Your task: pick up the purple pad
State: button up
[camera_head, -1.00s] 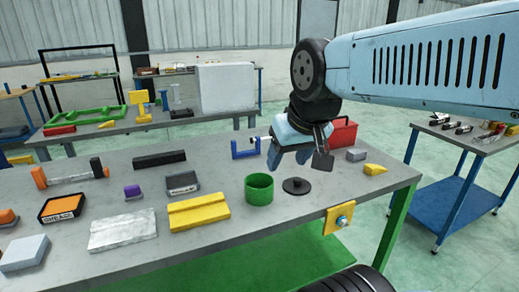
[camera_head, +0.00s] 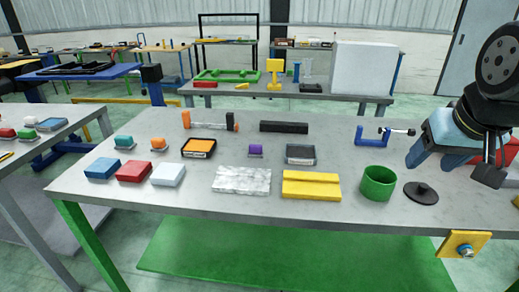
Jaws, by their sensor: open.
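The purple pad (camera_head: 256,149) is a small purple block on a thin grey base. It sits on the grey workbench (camera_head: 330,213), between an orange-topped dark tray (camera_head: 199,153) and a dark grey block (camera_head: 300,154). My gripper (camera_head: 455,172) is at the right side of the view, above the right part of the bench. It is open, with nothing seen between its fingers, and it is well to the right of the purple pad and apart from it.
In front of the pad lie a marbled slab (camera_head: 242,181) and a yellow block (camera_head: 311,186). A black bar (camera_head: 284,127) lies behind it. A green cup (camera_head: 378,183), a black lidded disc (camera_head: 421,193) and a blue clamp (camera_head: 372,136) are nearer my gripper.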

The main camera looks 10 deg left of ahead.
aim_at(255, 150)
jog(key=k, duration=0.35)
jog(key=u, duration=0.65)
jog(key=i, duration=1.15)
jog(key=u, duration=0.15)
